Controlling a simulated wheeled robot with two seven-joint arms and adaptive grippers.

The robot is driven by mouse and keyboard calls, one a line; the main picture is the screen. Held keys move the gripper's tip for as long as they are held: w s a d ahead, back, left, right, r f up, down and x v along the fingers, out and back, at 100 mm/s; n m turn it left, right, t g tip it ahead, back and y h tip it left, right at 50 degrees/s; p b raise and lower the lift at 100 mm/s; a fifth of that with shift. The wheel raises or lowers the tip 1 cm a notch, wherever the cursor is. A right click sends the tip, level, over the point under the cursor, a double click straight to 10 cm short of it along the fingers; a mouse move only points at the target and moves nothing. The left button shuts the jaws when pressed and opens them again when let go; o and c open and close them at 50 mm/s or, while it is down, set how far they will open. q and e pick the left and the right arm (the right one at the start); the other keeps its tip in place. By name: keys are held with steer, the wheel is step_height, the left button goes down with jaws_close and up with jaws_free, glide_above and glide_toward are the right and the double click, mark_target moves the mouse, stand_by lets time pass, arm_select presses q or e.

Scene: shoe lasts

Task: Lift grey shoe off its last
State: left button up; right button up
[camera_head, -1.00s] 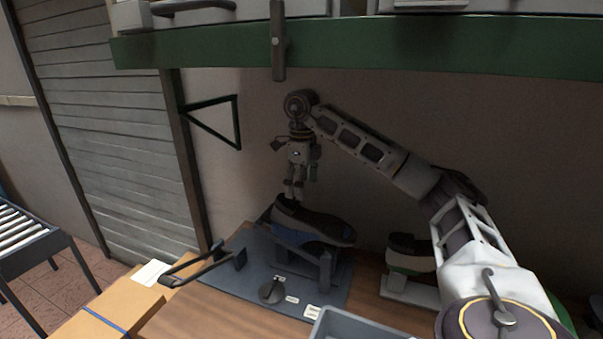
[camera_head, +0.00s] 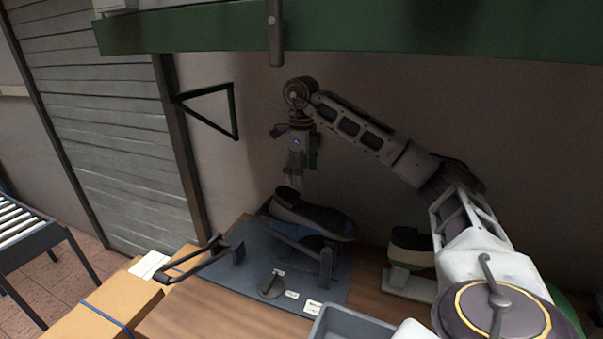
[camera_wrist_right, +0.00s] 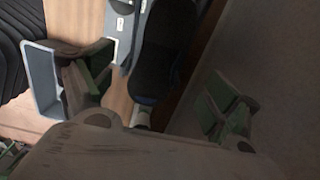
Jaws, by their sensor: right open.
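The grey shoe (camera_head: 310,216) sits at a tilt on a fixture on the dark mat, its raised end to the left. Blue shows along its lower side; the last inside is not clearly visible. My right gripper (camera_head: 294,176) hangs just above the raised end, fingers pointing down. In the right wrist view, the open gripper (camera_wrist_right: 160,92) has its two green-padded fingers well apart. The dark shoe (camera_wrist_right: 163,55) shows between and beyond them, and nothing is held. My left gripper is not in view.
The mat (camera_head: 225,284) carries a black handle (camera_head: 195,262) and a round knob (camera_head: 271,287). A grey bin (camera_head: 345,325) stands in front. Another shoe (camera_head: 408,248) on a white stand is to the right. A green shelf edge (camera_head: 400,32) runs overhead. Cardboard boxes (camera_head: 100,305) lie at left.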

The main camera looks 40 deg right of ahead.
mark_target(301, 207)
steer(key=shift+f+b, duration=1.05)
steer(key=shift+f, duration=0.95)
steer(key=shift+f+b, duration=0.3)
steer(key=shift+f, duration=4.35)
steer(key=c, duration=0.9)
steer(key=shift+s, duration=0.1)
steer(key=c, duration=0.5)
steer(key=shift+c, duration=0.3)
steer(key=o, duration=0.7)
steer(key=shift+c, duration=0.2)
steer(key=shift+a+f, duration=0.1)
steer(key=c, duration=0.6)
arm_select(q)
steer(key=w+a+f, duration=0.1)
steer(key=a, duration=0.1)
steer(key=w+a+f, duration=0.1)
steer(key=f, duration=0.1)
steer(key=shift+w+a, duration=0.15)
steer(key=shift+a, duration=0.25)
